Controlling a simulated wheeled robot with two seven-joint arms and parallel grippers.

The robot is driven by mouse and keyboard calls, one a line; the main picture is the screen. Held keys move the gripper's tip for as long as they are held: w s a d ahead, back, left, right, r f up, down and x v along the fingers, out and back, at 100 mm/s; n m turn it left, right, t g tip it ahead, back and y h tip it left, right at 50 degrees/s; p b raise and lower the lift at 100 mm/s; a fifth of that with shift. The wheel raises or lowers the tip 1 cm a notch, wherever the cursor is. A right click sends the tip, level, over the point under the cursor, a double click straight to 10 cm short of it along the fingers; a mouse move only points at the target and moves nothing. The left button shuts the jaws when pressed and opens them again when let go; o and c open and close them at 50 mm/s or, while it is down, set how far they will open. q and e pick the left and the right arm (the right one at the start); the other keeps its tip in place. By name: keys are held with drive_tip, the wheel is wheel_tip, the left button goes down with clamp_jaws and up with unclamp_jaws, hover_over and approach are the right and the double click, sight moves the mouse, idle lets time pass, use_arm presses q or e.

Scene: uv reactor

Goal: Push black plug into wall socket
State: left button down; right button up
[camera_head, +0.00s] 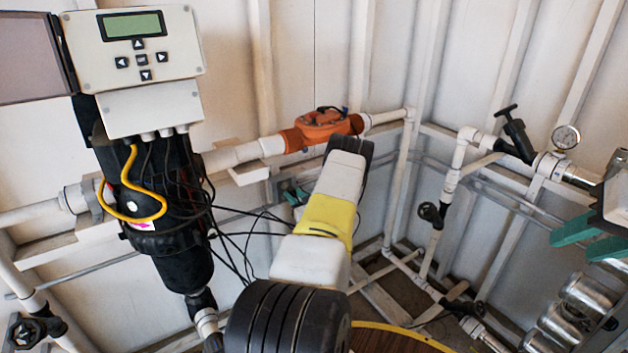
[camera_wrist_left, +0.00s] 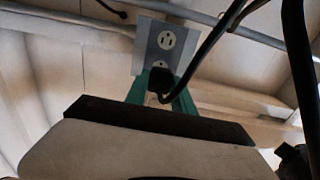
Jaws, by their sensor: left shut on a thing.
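The wall socket (camera_wrist_left: 165,42) is a grey plate with two outlets in the left wrist view. Its upper outlet is empty and its lower one is partly hidden behind the black plug (camera_wrist_left: 159,80). My left gripper (camera_wrist_left: 159,97) has its green fingers either side of the plug and is shut on it, in front of the lower outlet. I cannot tell whether the prongs are inside. In the head view the left gripper (camera_head: 293,192) is mostly hidden by its own arm. My right gripper (camera_head: 592,238) is open and empty at the right edge.
A black cable (camera_wrist_left: 212,45) curves from the plug. A control box (camera_head: 135,50) above a black reactor housing (camera_head: 170,225) with hanging wires stands left. An orange flow meter (camera_head: 325,125) on white pipe is above the work spot. Pipes with a gauge (camera_head: 566,137) are right.

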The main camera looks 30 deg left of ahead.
sight(288, 189)
use_arm(q)
drive_tip(key=shift+x, duration=2.15)
idle(0.7)
drive_tip(key=c, duration=1)
unclamp_jaws()
drive_tip(key=shift+d, duration=0.1)
drive_tip(key=v, duration=0.7)
drive_tip(key=shift+s+d, duration=0.2)
drive_tip(key=shift+d, duration=0.1)
